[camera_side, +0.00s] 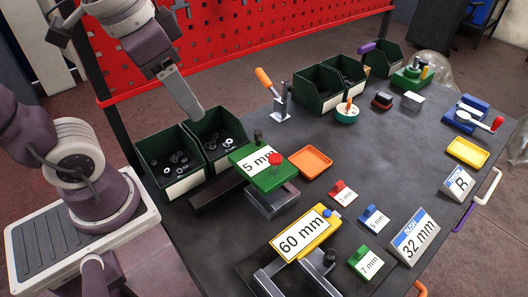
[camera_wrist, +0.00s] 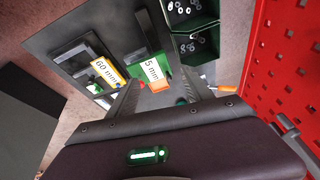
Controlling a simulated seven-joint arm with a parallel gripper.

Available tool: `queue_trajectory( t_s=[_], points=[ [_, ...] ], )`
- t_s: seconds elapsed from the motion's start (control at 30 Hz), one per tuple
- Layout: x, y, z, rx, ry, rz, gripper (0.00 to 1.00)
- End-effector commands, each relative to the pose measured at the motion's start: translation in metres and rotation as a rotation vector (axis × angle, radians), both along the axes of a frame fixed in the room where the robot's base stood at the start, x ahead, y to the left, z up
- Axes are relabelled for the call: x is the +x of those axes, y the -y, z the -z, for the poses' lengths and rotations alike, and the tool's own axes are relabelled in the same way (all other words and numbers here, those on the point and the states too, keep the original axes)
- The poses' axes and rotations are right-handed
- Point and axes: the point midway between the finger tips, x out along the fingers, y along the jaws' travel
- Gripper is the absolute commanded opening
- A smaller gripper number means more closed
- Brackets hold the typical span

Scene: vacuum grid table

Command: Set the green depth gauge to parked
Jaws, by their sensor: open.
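A green sliding block (camera_side: 270,180) with a white "5 mm" label and a red knob (camera_side: 275,159) sits on a grey carriage over a dark rail, left of the table's middle. It appears to be the green depth gauge. Its label and green edge also show in the wrist view (camera_wrist: 139,62). A small black knob (camera_side: 257,135) stands at its far edge. My gripper (camera_side: 192,108) hangs above the green bins, up and to the left of the gauge, touching nothing. In the wrist view its two fingers (camera_wrist: 161,76) are spread and empty. No parked mark is legible.
A yellow "60 mm" gauge (camera_side: 308,232) stands in front. Small tags (camera_side: 343,192), an orange tray (camera_side: 311,162), a clamp with orange handle (camera_side: 280,102) and green bins (camera_side: 170,165) surround the green gauge. A red pegboard (camera_side: 230,45) rises behind.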

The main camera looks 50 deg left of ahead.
Motion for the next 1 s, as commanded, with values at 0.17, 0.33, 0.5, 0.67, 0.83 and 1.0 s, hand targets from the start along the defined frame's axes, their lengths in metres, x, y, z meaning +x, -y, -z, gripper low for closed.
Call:
queue_trajectory(
  t_s=[0.17,0.33,0.5,0.67,0.83,1.0],
  points=[
    [0.083,0.004,0.014,0.141,-0.316,0.270,0.38],
    [0.143,0.012,0.061,0.231,-0.566,0.487,0.38],
    [0.166,0.016,0.094,0.265,-0.687,0.590,0.38],
    [0.162,0.011,0.115,0.269,-0.705,0.602,0.38],
    [0.153,0.002,0.145,0.268,-0.703,0.601,0.38],
    [0.149,-0.002,0.161,0.268,-0.700,0.599,0.38]
  ],
)
